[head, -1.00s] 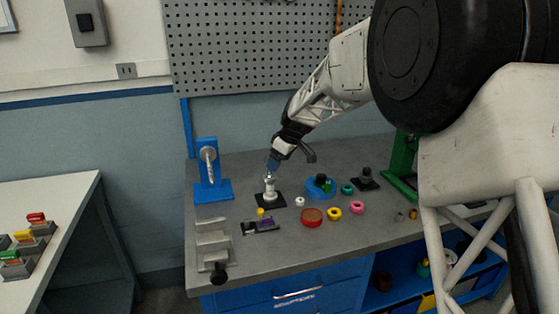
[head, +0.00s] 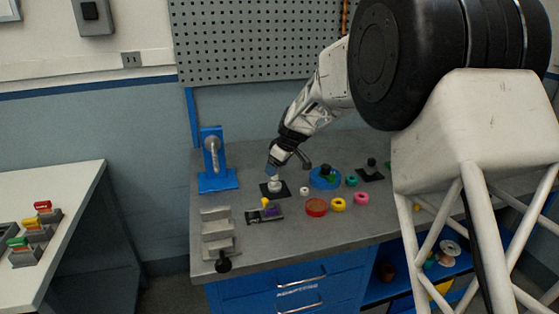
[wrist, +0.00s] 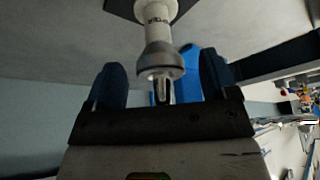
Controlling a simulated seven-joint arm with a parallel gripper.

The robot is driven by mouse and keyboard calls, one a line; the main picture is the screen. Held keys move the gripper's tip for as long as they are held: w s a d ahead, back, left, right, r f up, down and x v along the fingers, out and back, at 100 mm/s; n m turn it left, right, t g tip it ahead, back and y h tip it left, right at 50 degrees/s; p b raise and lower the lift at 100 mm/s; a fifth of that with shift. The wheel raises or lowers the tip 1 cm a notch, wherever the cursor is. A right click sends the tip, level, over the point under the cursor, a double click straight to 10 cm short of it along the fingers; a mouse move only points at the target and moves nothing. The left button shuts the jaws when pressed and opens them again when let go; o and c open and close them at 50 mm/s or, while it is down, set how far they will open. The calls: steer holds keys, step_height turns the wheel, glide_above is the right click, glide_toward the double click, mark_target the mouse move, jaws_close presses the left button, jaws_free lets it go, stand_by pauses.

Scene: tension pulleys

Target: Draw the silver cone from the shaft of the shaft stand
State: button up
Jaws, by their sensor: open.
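The shaft stand has a black square base (head: 283,192) and a white upright body (head: 274,186), seen on the bench in the head view. In the wrist view its white body (wrist: 158,12) shows with the silver cone (wrist: 160,62) on it and the shaft's end sticking out toward my gripper. My gripper (wrist: 160,82) is open, with one blue finger on each side of the cone and a gap on both sides. In the head view my gripper (head: 271,169) is right above the stand and hides the cone.
A blue bracket (head: 213,160) stands left of the shaft stand. A grey stepped holder (head: 217,232) and a dark tray (head: 264,214) lie in front. A white ring (head: 304,191), red disc (head: 316,207), yellow ring (head: 338,204) and blue dish (head: 325,178) are to the right.

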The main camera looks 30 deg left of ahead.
steer(key=shift+a+f, duration=0.1)
steer(key=shift+f, duration=0.15)
steer(key=c, duration=1)
steer(key=shift+r, duration=1.95)
stand_by(1.3)
steer(key=shift+r, duration=1.55)
steer(key=shift+r, duration=0.25)
steer(key=shift+r, duration=0.8)
steer(key=shift+r, duration=0.1)
